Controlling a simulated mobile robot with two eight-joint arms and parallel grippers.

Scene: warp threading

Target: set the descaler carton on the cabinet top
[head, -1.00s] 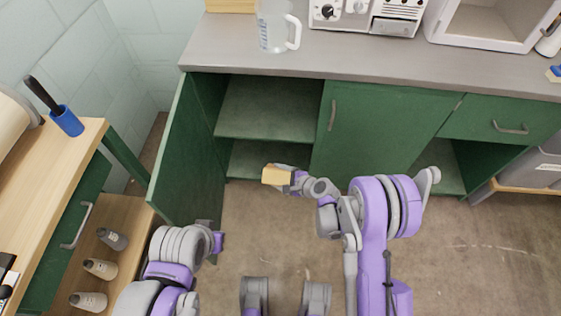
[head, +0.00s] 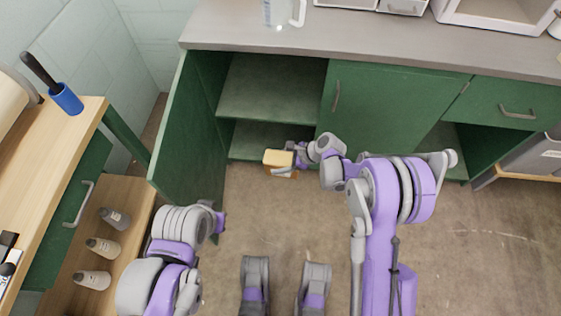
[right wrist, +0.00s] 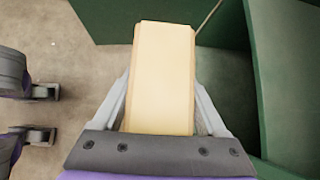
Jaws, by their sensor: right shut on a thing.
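The descaler carton, a tan-yellow box (head: 278,158), is held in my right gripper (head: 290,160) in front of the open green cabinet, apart from its shelves. In the right wrist view the carton (right wrist: 163,80) stands between the two fingers of my right gripper (right wrist: 163,105), which are shut on its sides. The grey cabinet top (head: 370,42) runs across the back, above and beyond the carton. Of my left arm, a purple tip (head: 220,222) shows at the lower left; its fingers cannot be made out.
The cabinet's left door (head: 180,160) stands open; its inner shelf (head: 270,90) looks empty. A clear pitcher (head: 279,12) and white appliances (head: 400,5) stand along the back of the top. The front strip of the top is clear. A wooden side bench (head: 55,150) is at left.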

